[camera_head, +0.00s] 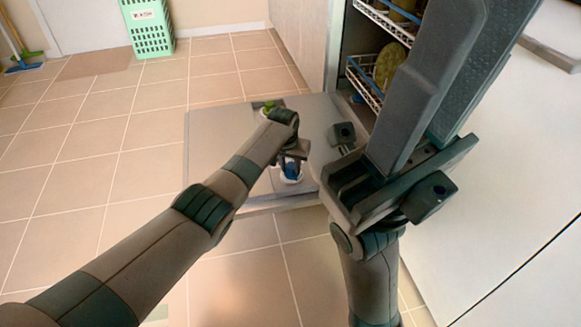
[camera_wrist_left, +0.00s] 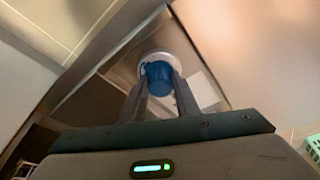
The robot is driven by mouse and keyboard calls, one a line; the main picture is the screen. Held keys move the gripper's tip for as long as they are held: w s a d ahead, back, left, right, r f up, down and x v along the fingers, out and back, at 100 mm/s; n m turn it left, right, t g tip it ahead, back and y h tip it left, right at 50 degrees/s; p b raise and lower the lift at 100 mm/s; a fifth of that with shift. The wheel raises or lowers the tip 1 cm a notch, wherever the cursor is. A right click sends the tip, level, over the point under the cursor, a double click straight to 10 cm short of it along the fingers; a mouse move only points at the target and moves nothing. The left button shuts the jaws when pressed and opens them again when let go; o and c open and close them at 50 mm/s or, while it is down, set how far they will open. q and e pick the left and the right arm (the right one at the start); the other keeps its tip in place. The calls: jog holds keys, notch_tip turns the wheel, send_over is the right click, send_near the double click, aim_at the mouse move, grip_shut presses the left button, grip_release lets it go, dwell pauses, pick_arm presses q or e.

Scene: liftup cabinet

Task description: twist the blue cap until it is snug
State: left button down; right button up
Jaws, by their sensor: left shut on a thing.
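The blue cap (camera_head: 291,168) sits low on a white round container (camera_head: 290,178), over a grey panel. My left gripper (camera_head: 291,162) reaches down from above and is shut on the cap. In the left wrist view, the two fingers of the left gripper (camera_wrist_left: 160,82) touch the blue cap (camera_wrist_left: 159,74) on both sides, with the white rim (camera_wrist_left: 154,54) of the container around it. The cap's thread is hidden. My right gripper (camera_head: 470,45) is large in the right foreground, its fingers pointing up. They overlap in this view, so their gap cannot be judged.
The grey panel (camera_head: 212,150) lies low before an open cabinet with wire racks (camera_head: 366,82) holding dishes. A green-topped item (camera_head: 268,106) is on the panel, beside my left arm. A green basket (camera_head: 148,28) stands at the back left. The tiled floor (camera_head: 85,150) is clear on the left.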

pick_arm(q)
jog(key=c, duration=1.3)
grip_release()
jog(key=shift+c, duration=0.3)
